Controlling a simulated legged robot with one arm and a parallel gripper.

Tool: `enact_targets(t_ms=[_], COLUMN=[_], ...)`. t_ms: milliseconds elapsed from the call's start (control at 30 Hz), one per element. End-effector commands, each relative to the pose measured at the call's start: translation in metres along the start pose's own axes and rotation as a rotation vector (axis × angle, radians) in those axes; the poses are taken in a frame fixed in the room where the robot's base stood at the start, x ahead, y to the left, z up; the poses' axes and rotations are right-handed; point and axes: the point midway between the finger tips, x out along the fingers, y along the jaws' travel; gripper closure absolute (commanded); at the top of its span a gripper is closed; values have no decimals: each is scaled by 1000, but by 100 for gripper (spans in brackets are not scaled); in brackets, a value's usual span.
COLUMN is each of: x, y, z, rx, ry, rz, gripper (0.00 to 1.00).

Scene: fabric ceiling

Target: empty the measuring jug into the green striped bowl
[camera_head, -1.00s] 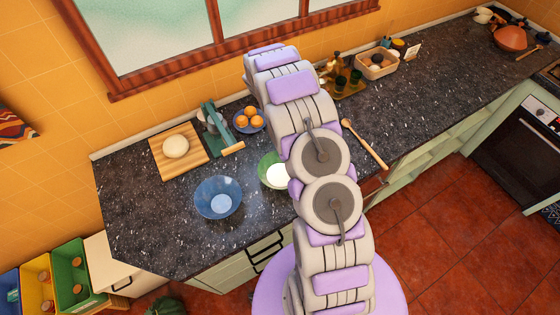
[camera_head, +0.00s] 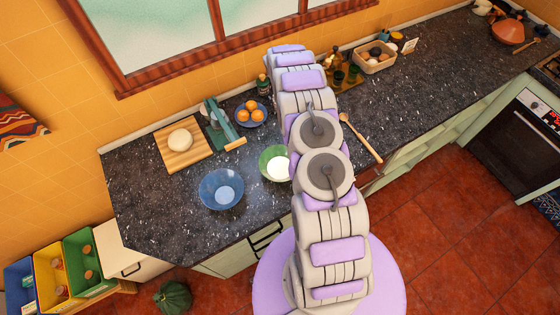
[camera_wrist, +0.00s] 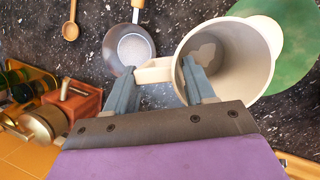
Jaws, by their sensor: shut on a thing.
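In the wrist view my gripper (camera_wrist: 157,76) is shut on the handle of the cream measuring jug (camera_wrist: 262,72). The jug's open mouth faces the camera, with a grey-brown patch visible inside; I cannot tell its exact tilt or how full it is. The green striped bowl (camera_wrist: 300,62) shows at the right, partly behind the jug. A pale patch beside the jug's rim may be the spout or the bowl's contents.
A blue bowl (camera_head: 221,202) stands left of the green one. Behind are a board with dough (camera_head: 180,141) and a plate of oranges (camera_head: 251,113). A small pan (camera_wrist: 130,48), a wooden spoon (camera_wrist: 70,30) and a red wooden box (camera_wrist: 82,102) lie near the gripper.

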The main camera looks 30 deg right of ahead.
Motion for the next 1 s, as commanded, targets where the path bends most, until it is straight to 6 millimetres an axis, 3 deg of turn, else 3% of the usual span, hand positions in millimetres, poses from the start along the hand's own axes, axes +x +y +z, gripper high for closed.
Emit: enact_targets(t_ms=[267,633,1000], x=[-6,-35,-37], y=[1,5,5], z=[2,12,13], rx=[1,0,0], ry=[1,1,0], rz=[1,2,0], gripper=[100,100,100])
